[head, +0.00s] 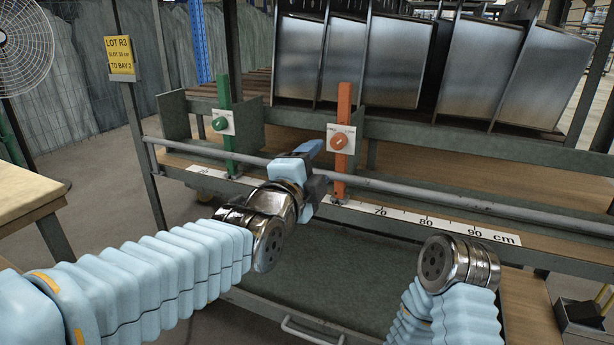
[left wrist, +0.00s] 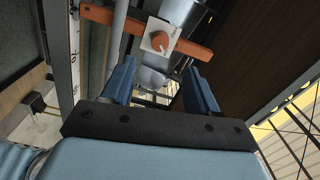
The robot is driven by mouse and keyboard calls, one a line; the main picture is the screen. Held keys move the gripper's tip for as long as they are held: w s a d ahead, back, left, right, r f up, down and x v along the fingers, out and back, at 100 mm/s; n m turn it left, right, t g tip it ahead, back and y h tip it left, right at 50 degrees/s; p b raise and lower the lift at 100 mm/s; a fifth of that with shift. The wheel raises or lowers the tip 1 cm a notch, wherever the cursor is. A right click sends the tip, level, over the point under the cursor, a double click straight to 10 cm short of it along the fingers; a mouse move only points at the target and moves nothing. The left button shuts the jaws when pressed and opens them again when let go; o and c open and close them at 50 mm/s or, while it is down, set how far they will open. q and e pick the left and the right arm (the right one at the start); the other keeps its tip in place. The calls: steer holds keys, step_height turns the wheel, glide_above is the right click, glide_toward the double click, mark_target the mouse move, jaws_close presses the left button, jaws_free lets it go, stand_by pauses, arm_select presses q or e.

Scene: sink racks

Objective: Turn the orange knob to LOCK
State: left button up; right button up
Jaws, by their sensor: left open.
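The orange knob (head: 339,141) sits on a white plate fixed to an orange upright post (head: 343,104) at the front of the rack. In the left wrist view the knob (left wrist: 161,41) shows beyond the fingertips, roughly between them, with a pale mark on its face. The lettering on its plate is too small to read. My left gripper (head: 312,148) is just left of and below the knob in the head view, apart from it. In the left wrist view its two blue fingers (left wrist: 160,75) are spread and empty. My right gripper is hidden or out of frame; only my right arm shows.
A green knob (head: 220,123) on a green post (head: 226,148) stands to the left. A grey rail (head: 430,202) runs across the front, above a white centimetre scale (head: 440,221). Metal sinks (head: 395,62) stand on the rack behind. A wooden table (head: 25,190) is at far left.

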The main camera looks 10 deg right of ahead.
arm_select(q)
steer(key=v, duration=0.3)
steer(key=shift+s+a+p, duration=0.15)
steer(key=shift+s+p, duration=0.05)
steer(key=shift+p, duration=0.1)
steer(key=w+a+f+n+g+y+p, duration=0.15)
steer(key=a+f+n, duration=0.3)
steer(key=f, duration=0.75)
steer(key=w+a+f+n+g+y, duration=0.1)
steer(key=a+f+n+g+y, duration=0.3)
steer(key=f, duration=0.8)
steer(key=w+a+f+n+g+y+p, duration=0.1)
steer(key=w+a+f+n+y, duration=0.15)
steer(key=a+f, duration=0.65)
steer(key=s+a+f+n+g, duration=0.1)
steer(key=s+f+n+g, duration=0.2)
steer(key=f, duration=0.4)
steer(key=s+a+f+n, duration=0.2)
steer(key=s+f, duration=0.3)
steer(key=f, duration=0.2)
steer(key=s+f+n+g+h+p, duration=0.1)
steer(key=s+f+n+g, duration=0.1)
steer(key=s+f+n, duration=0.2)
steer(key=s+f+n+g+h+p, duration=0.1)
steer(key=s+f+n, duration=0.3)
steer(key=s, duration=0.6)
steer(key=shift+a+n+g, duration=0.25)
steer(key=shift+n+g, duration=0.05)
steer(key=shift+g, duration=0.55)
